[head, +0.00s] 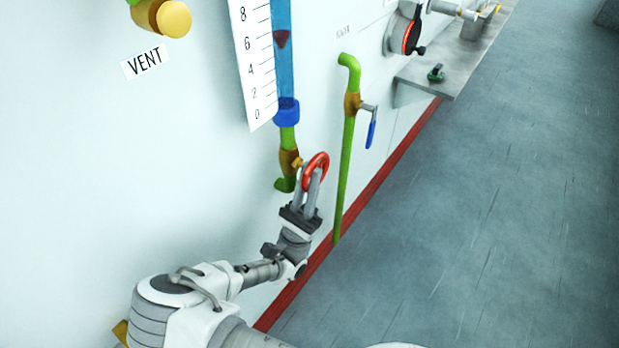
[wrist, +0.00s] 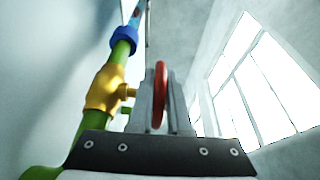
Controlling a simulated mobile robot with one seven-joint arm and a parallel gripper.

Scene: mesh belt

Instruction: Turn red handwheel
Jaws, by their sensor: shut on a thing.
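The red handwheel (head: 323,161) sits on a brass valve (head: 289,161) in the green pipe below the blue gauge tube. My gripper (head: 309,184) reaches up from below, and its fingers are shut on the handwheel's rim. In the wrist view the red handwheel (wrist: 160,88) is seen edge-on between the two grey fingers (wrist: 160,100). The brass valve (wrist: 106,90) stands just left of the fingers there, and its short stem points toward the wheel. The nearer finger hides part of the stem.
A vertical green pipe (head: 347,180) with a blue lever handle (head: 371,134) stands right of the handwheel. A scale plate (head: 251,60) and gauge tube (head: 283,70) rise above. A grey shelf (head: 445,75) juts from the wall farther off. The floor at right is clear.

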